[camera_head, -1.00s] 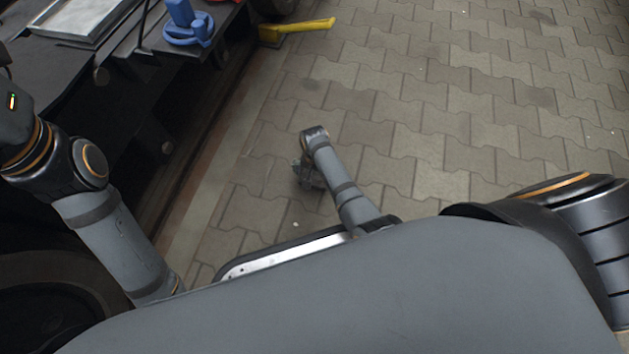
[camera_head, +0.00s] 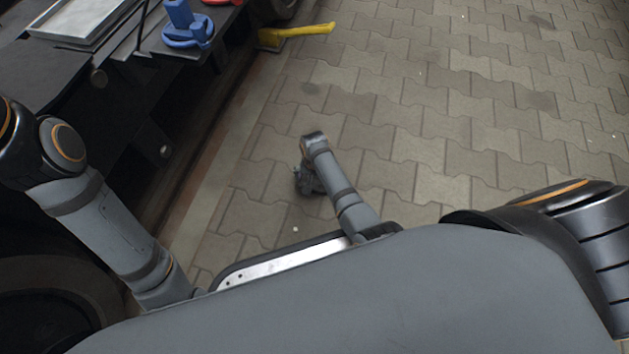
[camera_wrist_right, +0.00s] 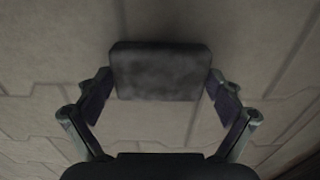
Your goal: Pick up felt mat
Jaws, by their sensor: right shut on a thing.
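My right gripper (camera_head: 307,180) hangs over the paved floor in the middle of the head view, small and partly hidden by its own wrist. In the right wrist view, its two fingers (camera_wrist_right: 160,92) are on either side of a dark grey, mottled slab, which I take to be the felt mat (camera_wrist_right: 160,71). The fingers are closed on the slab's left and right edges. Paving shows behind it; how high it is above the floor I cannot tell. My left arm comes in at the left of the head view, but its gripper is outside the frame.
A dark vehicle frame (camera_head: 130,95) fills the left side. A metal tray (camera_head: 75,22) and a blue clamp-like object (camera_head: 188,28) are on top of it. A yellow-handled tool (camera_head: 297,35) sticks out from its edge. The paved floor (camera_head: 450,120) at the right is clear.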

